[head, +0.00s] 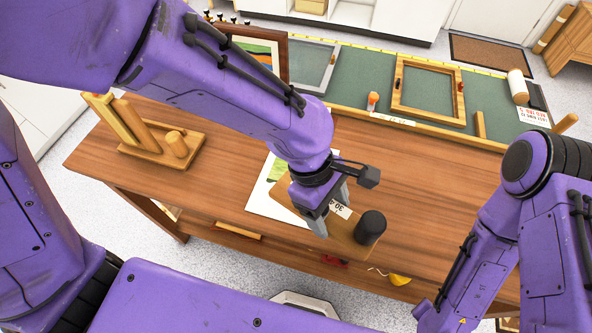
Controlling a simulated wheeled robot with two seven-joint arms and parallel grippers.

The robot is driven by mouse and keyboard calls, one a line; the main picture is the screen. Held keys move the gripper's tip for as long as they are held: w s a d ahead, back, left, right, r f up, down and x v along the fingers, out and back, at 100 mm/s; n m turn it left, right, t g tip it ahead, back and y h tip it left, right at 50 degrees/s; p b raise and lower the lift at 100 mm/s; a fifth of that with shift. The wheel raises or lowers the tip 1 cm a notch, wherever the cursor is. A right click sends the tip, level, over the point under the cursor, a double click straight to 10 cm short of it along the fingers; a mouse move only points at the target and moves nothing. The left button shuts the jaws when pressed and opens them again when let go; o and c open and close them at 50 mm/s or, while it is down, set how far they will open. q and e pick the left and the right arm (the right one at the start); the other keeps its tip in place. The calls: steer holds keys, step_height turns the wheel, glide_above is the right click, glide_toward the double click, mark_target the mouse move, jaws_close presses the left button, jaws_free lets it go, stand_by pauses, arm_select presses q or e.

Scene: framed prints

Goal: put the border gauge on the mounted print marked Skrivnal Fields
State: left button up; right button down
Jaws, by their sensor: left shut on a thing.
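My left gripper (329,210) points down over the middle of the workbench, its jaws shut. It grips a flat tan piece (345,236), which I take for the border gauge; the grip itself is partly hidden by the fingers. A white label with dark characters (342,211) shows beside the fingers. A white-bordered print with a green picture (262,200) lies partly under the gripper and tan piece; its title is not readable. A black cylinder (371,227) stands at the right end of the tan piece. My right gripper is outside the picture.
A wooden rack (190,151) stands at the left of the brown bench (420,190). At the back, a green mat (360,82) bears an empty wooden frame (400,109), a grey-edged pane (325,64) and a framed picture (270,48). The bench right of the cylinder is clear.

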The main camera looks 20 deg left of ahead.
arm_select(q)
steer(key=s+n, duration=0.1)
steer(key=s+a+n+t, duration=0.1)
steer(key=n, duration=0.1)
steer(key=shift+s+r+p, duration=0.1)
steer(key=shift+s+p, duration=0.3)
steer(key=shift+n+h, duration=0.3)
steer(key=shift+n, duration=0.2)
steer(key=w+a+f, duration=0.1)
steer(key=w, duration=0.1)
steer(key=w+a+f, duration=0.3)
steer(key=w+a, duration=0.1)
steer(key=shift+w+a+f+b, duration=0.1)
steer(key=shift+w+f+b, duration=0.05)
steer(key=shift+w+b, duration=0.25)
steer(key=w+a+f, duration=0.1)
steer(key=f, duration=0.1)
steer(key=w+a+f, duration=0.1)
steer(key=w+f, duration=0.1)
steer(key=w+a+f, duration=0.1)
steer(key=f, duration=0.1)
steer(key=shift+w+a+f, duration=0.2)
steer(key=shift+w+f, duration=0.05)
steer(key=shift+w, duration=0.05)
steer(key=shift+f, duration=1.35)
steer(key=shift+s+f, duration=0.1)
steer(key=o, duration=1.4)
steer(key=shift+f, duration=0.1)
steer(key=shift+c, duration=0.2)
